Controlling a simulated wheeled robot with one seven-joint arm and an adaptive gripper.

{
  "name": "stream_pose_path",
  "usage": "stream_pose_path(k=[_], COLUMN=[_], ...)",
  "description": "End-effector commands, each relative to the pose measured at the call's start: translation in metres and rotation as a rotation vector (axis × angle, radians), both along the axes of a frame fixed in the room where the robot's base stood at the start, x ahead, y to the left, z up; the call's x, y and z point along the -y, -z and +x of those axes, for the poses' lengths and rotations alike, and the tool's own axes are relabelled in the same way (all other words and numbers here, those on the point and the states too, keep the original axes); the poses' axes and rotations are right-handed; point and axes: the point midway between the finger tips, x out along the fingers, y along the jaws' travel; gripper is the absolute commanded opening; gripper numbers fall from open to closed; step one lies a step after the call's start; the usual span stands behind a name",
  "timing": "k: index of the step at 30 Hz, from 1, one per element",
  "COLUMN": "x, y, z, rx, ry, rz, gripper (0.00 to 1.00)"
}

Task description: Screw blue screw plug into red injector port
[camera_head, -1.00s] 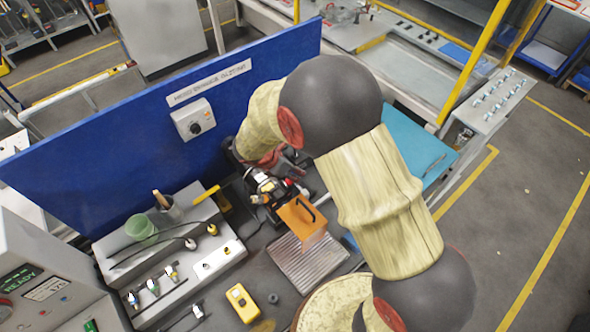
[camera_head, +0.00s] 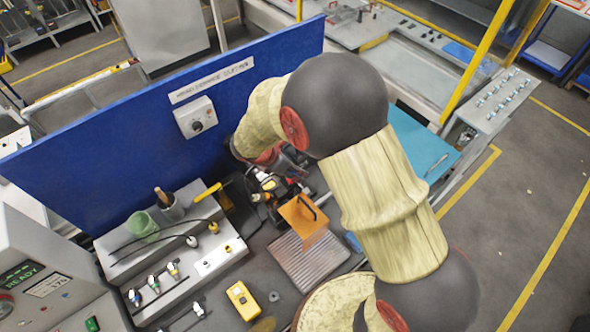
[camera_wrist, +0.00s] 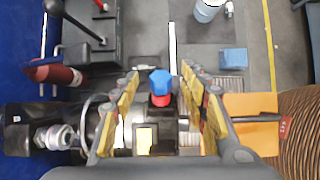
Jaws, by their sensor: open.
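In the wrist view the blue screw plug (camera_wrist: 160,80) sits at the red injector port (camera_wrist: 160,101), with the blue part directly against the red part. I cannot tell how deep the plug is seated. My gripper (camera_wrist: 161,74) is open, with one yellow-padded finger on each side of the plug and a visible gap to both. In the head view my gripper is mostly hidden behind my arm, and I cannot make out the plug or port there.
An orange plate with a dark handle (camera_head: 296,213) and a ribbed metal tray (camera_head: 307,262) lie close to the gripper. A grey rack with fittings (camera_head: 210,262) and a yellow meter (camera_head: 242,299) stand left. A blue panel (camera_head: 110,140) rises behind.

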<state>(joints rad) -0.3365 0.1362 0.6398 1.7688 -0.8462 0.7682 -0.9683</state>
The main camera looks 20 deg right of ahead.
Motion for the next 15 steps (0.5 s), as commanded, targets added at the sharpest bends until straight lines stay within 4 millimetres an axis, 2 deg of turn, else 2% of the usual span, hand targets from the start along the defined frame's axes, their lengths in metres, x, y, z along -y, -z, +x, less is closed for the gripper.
stream_pose_path(k=[9,15], x=[-0.032,-0.046], y=[-0.055,-0.080], z=[-0.011,-0.018], rx=[0.004,0.001], ry=[-0.003,-0.001], rz=[0.002,0.002], gripper=[0.44,0.44])
